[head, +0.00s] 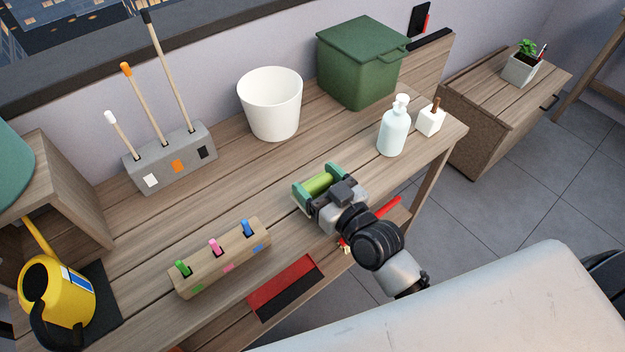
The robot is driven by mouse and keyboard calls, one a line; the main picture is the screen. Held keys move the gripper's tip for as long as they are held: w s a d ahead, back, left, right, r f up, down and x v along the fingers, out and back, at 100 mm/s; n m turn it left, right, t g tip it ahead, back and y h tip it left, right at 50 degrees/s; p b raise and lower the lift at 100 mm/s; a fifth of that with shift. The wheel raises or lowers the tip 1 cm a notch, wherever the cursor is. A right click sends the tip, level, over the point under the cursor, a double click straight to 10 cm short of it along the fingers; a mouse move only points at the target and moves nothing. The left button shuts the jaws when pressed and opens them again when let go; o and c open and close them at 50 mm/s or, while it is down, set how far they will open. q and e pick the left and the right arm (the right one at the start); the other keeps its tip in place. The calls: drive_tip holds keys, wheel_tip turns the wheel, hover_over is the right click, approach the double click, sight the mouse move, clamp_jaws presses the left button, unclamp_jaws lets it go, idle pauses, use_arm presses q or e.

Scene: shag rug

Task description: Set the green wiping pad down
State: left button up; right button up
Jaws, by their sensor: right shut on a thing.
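My right gripper (316,187) reaches in from the lower right over the wooden bench (225,205). Its teal fingers are shut on the green wiping pad (320,182), which shows as a light green rounded piece between them. The pad is low over the front middle of the bench top. I cannot tell whether it touches the wood, as the gripper hides its near side. My left gripper is not in view.
A wooden block (222,262) with coloured pegs stands left of the gripper. A soap bottle (393,135), white bucket (272,105), green bin (358,65) and grey tool holder (172,160) stand behind. A yellow watering can (60,290) is far left. Bare wood lies between.

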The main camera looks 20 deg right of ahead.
drive_tip(key=shift+w+a+f, duration=0.25)
drive_tip(key=shift+w+f, duration=0.6)
drive_tip(key=shift+w, duration=0.05)
drive_tip(key=shift+s, duration=0.1)
drive_tip(key=o, duration=0.9)
drive_tip(key=shift+f, duration=0.1)
drive_tip(key=b+v, duration=0.1)
drive_tip(key=v, duration=1.1)
